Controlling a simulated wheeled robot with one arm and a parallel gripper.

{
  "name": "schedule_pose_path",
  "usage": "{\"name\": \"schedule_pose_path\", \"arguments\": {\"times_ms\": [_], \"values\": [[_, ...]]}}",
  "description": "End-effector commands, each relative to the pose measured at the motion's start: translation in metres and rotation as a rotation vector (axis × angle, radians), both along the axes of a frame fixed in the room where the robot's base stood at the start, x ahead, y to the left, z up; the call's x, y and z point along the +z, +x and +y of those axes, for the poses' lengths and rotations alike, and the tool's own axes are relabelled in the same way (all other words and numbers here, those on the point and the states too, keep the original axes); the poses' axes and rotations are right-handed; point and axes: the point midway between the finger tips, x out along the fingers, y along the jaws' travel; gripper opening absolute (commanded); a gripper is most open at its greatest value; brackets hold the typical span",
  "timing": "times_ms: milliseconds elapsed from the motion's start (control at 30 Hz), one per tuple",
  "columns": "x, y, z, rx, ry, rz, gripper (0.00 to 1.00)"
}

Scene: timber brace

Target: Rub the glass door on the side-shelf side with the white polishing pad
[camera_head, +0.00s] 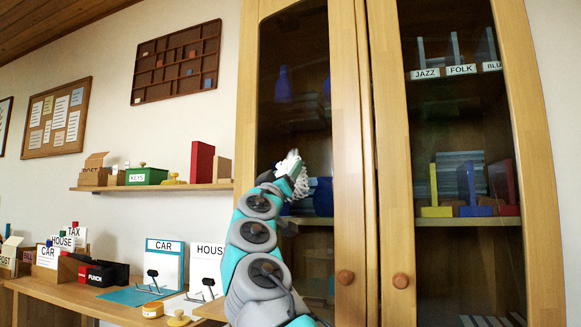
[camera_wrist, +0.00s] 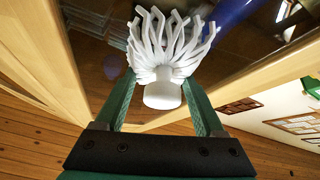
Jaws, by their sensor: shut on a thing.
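The white polishing pad (camera_wrist: 163,94) has a round white handle and a fringe of splayed white strands. My gripper (camera_wrist: 162,100) is shut on the handle between its green fingers. In the head view the pad (camera_head: 298,184) is in front of the left cabinet door, the one on the side-shelf side. That glass door (camera_head: 308,130) is closed, with a wooden frame and a round knob (camera_head: 345,277). The strands are at or very close to the glass; I cannot tell whether they touch. My arm hides the lower left of the pane.
The right glass door (camera_head: 465,250) is closed, with a knob (camera_head: 402,281). The side shelf (camera_head: 150,187) on the left wall holds boxes and a red book (camera_head: 201,162). Below it, a desk (camera_head: 75,290) carries cards and boxes.

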Motion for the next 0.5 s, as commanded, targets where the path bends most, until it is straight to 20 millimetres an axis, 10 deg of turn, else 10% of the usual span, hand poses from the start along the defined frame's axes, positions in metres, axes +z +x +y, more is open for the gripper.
{"name": "schedule_pose_path", "arguments": {"times_ms": [500], "values": [[0.001, 0.013, 0.019, 0.000, 0.001, 0.003, 0.26]]}}
